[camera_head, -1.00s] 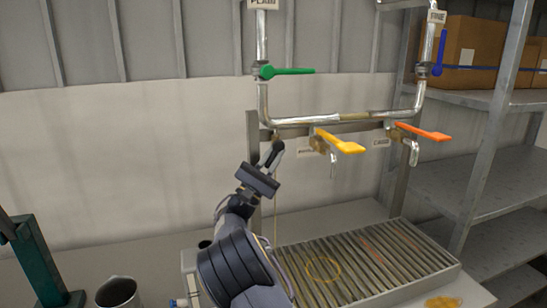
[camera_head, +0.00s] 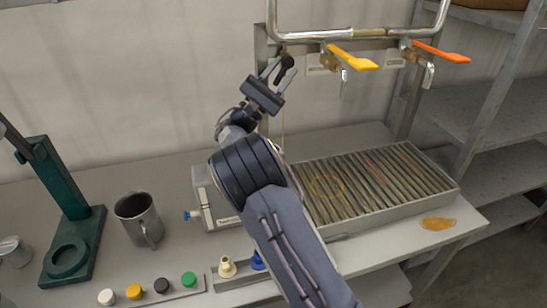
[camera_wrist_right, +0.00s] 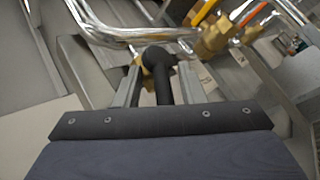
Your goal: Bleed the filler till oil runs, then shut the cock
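My right gripper (camera_head: 276,72) is raised at the left end of the pipework. In the right wrist view its two fingers (camera_wrist_right: 158,85) stand apart on either side of a black round-ended lever (camera_wrist_right: 162,78), with a gap showing on each side. The lever also shows in the head view (camera_head: 287,62). A thin yellowish vertical line (camera_head: 283,125) hangs below the gripper; I cannot tell whether it is running oil. A yellow-handled cock (camera_head: 353,61) and an orange-handled cock (camera_head: 440,54) are to the right. The slatted drip tray (camera_head: 400,210) lies below. My left gripper is out of view.
A metal mug (camera_head: 138,215), a teal stand (camera_head: 62,205) and a row of coloured caps (camera_head: 188,279) are at the left. An oil patch (camera_head: 437,223) lies on the bench at the tray's right corner. Metal shelving (camera_head: 500,135) stands at the right.

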